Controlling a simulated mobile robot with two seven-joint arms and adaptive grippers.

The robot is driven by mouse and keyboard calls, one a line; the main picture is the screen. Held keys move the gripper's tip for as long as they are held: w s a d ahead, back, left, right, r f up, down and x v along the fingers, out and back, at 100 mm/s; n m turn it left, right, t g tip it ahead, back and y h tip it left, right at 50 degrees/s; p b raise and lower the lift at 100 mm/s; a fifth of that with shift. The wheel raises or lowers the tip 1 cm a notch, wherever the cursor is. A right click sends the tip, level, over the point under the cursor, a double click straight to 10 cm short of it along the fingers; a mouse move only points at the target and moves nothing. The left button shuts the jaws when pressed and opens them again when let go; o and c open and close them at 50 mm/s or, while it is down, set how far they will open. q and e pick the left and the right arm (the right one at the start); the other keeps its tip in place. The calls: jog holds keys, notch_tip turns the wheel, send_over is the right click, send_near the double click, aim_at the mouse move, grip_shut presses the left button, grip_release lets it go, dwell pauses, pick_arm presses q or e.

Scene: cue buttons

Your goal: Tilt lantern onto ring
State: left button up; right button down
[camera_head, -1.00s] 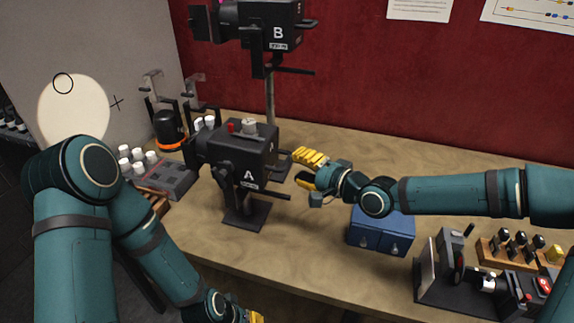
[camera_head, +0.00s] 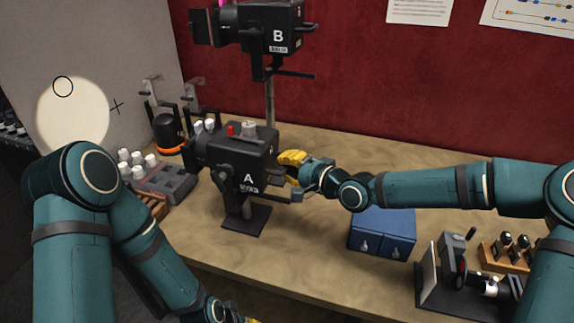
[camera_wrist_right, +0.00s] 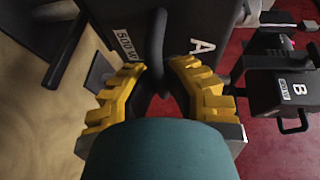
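Lantern A (camera_head: 232,157) is a black box-shaped lamp on a stand on the table. A bright round light spot (camera_head: 75,115) lies on the pale wall panel. The black ring outline (camera_head: 62,86) overlaps the spot's upper part, above its centre. My right gripper (camera_head: 290,166), with yellow fingers, is at lantern A's right side, by its rear handle. In the right wrist view, the fingers (camera_wrist_right: 158,72) are apart, with the dark handle (camera_wrist_right: 156,42) just ahead between them; contact is unclear. My left gripper (camera_head: 252,320) is mostly cut off at the bottom edge.
Lantern B (camera_head: 262,27) stands on a tall pole behind. A black cross (camera_head: 116,104) is on the panel right of the spot. A blue box (camera_head: 382,230) sits right of lantern A, near my right forearm. A grey button box (camera_head: 163,182) is at left.

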jog(key=shift+f+y+b, duration=0.3)
jog(key=shift+f+b, duration=0.3)
jog(key=shift+f, duration=0.15)
jog(key=shift+a+f+m+t+y+b, duration=0.1)
jog(key=shift+f+m+t+y+b, duration=0.35)
jog(key=shift+b, duration=0.2)
jog(key=shift+r, duration=0.1)
jog(key=c, duration=1)
grip_release()
jog(key=v, duration=1.2)
